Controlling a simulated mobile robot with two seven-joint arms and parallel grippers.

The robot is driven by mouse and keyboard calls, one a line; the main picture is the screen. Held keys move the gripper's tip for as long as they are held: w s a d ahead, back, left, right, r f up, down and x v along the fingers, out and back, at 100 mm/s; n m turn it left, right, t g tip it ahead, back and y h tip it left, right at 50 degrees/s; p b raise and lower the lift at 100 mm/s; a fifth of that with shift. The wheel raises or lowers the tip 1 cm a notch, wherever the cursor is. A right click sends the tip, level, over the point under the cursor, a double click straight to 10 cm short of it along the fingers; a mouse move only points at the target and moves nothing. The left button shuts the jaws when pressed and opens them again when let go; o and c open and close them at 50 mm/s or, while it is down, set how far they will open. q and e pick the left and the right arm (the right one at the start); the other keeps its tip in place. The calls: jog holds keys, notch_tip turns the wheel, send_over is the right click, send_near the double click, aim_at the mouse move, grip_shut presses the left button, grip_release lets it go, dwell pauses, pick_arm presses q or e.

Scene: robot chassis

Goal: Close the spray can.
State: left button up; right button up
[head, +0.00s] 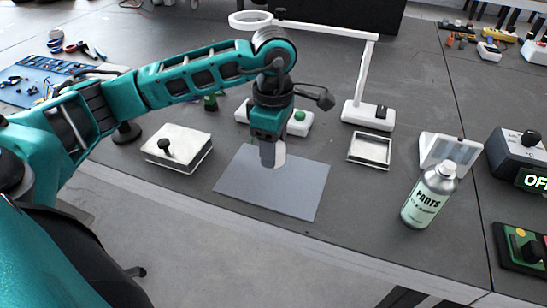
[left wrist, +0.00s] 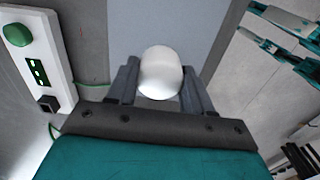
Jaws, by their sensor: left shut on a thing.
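The spray can (head: 428,198), labelled PARTS and pale green, stands upright on the table at the right. Its metal top and small nozzle show, with no cap over them. My left gripper (head: 270,158) points down over the grey mat, well to the left of the can. It is shut on a white rounded cap, which shows between the fingers in the left wrist view (left wrist: 160,74). In the head view the cap is partly hidden by the fingers. I cannot tell whether the cap touches the mat. My right gripper is not in view.
The grey mat (head: 240,190) lies below my left gripper. A shallow tray (head: 369,151), a lamp stand (head: 360,112) and a tilted white device (head: 450,150) stand toward the can. A white box (head: 178,147) is left; a dark display unit (head: 515,158) is right.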

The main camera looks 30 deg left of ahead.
pick_arm(q)
notch_tip(320, 180, up, 15)
jog(key=p, duration=0.2)
jog(key=shift+f, duration=0.2)
dwell(0.4)
